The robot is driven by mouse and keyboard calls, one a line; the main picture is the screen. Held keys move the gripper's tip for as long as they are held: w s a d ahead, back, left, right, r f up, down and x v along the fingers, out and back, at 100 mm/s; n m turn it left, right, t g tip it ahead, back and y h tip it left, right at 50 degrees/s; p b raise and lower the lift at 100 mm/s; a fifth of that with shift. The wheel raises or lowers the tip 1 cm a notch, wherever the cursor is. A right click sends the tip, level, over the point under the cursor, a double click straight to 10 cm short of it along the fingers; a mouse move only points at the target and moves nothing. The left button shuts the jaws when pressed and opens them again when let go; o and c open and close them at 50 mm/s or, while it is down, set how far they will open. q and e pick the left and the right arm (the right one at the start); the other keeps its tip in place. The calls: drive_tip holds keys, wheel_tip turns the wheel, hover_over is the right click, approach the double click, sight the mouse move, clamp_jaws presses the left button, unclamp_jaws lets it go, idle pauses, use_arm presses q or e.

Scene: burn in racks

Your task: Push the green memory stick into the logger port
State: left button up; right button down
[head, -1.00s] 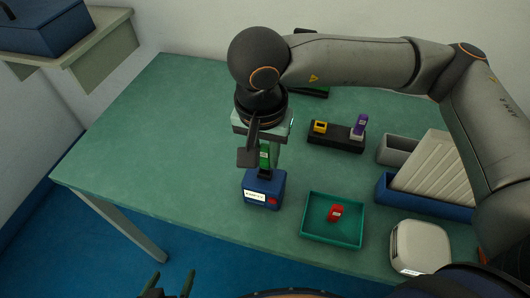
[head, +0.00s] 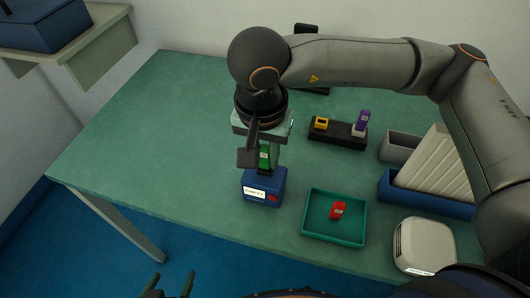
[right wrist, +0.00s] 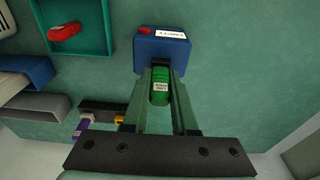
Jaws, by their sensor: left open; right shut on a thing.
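The green memory stick (head: 265,156) is upright between the fingers of my right gripper (head: 264,160), which is shut on it. In the right wrist view the stick (right wrist: 160,88) sits between the two fingertips (right wrist: 160,80). The blue logger (head: 264,188), with a white label and a red button, stands on the table directly below the stick. It also shows in the right wrist view (right wrist: 150,55). The stick's lower end and the port are hidden, so I cannot tell how deep it sits. My left gripper (head: 170,284) is open and empty at the bottom edge, away from the table.
A teal tray (head: 306,232) with a red stick (head: 337,210) lies right of the logger. A black holder (head: 330,137) carries a yellow and a purple stick (head: 363,119). Grey and blue bins (head: 430,205) and a white box (head: 424,246) stand right. The table's left is clear.

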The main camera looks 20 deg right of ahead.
use_arm(q)
drive_tip(key=shift+f+b, duration=0.3)
drive_tip(key=shift+f, duration=0.1)
use_arm(e)
drive_tip(key=shift+f, duration=0.35)
drive_tip(key=c, duration=0.6)
unclamp_jaws()
use_arm(q)
drive_tip(key=shift+r, duration=0.1)
drive_tip(key=d+r, duration=0.1)
drive_tip(key=w+d+r+p, duration=0.1)
drive_tip(key=shift+r, duration=0.3)
use_arm(e)
drive_tip(key=r, duration=0.4)
drive_tip(key=s+r, duration=0.1)
drive_tip(key=r, duration=0.7)
drive_tip(key=shift+s+a+r, duration=0.15)
drive_tip(key=shift+a+r, duration=0.15)
drive_tip(key=shift+a, duration=0.1)
